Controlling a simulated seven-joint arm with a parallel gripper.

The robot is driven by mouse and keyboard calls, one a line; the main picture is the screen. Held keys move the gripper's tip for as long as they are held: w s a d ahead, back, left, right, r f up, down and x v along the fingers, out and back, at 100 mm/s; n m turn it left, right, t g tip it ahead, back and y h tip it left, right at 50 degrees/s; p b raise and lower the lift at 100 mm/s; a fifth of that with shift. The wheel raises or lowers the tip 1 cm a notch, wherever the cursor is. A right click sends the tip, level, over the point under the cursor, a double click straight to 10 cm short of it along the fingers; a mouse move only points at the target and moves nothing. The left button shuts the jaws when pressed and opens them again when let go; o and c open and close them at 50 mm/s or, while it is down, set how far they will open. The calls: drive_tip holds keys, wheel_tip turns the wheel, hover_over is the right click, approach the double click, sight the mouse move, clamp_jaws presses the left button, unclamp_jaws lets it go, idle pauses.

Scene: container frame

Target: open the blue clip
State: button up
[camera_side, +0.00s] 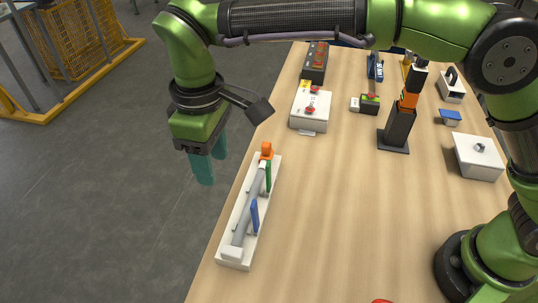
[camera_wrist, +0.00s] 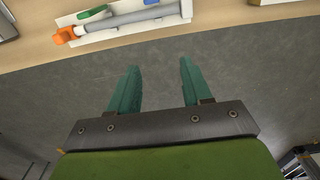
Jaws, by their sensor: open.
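The blue clip (camera_side: 255,216) stands upright beside a grey tube (camera_side: 249,205) on a long white base (camera_side: 232,256) near the table's left edge. A green clip (camera_side: 268,177) stands farther back, close to the tube's orange end (camera_side: 267,151). In the wrist view the green clip (camera_wrist: 92,12) and orange end (camera_wrist: 66,35) show at the top left; a bit of the blue clip (camera_wrist: 151,2) shows at the top edge. My gripper (camera_side: 211,172) is open and empty, beyond the table edge, left of the base's orange end. Its two teal fingers also show in the wrist view (camera_wrist: 158,68).
A white box with a red button (camera_side: 311,109) stands behind the base. An orange and black post (camera_side: 398,122) and a white box with a knob (camera_side: 479,157) stand to the right. The table between the base and my arm's foot is mostly clear.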

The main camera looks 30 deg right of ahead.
drive_tip(key=s+d+r+m+t, duration=0.1)
drive_tip(key=s+d+m, duration=0.3)
drive_tip(key=d, duration=0.7)
drive_tip(key=s+d+r+m+t+y, duration=0.1)
drive_tip(key=s+d+m+t, duration=0.2)
drive_tip(key=d, duration=0.8)
drive_tip(key=s+d+r+m+t+y, duration=0.1)
drive_tip(key=s+d+m, duration=0.4)
drive_tip(key=d, duration=0.6)
drive_tip(key=shift+s+d+r+m+t, duration=0.2)
drive_tip(key=shift+m+t, duration=0.2)
drive_tip(key=shift+t, duration=0.5)
drive_tip(key=shift+d+r, duration=0.3)
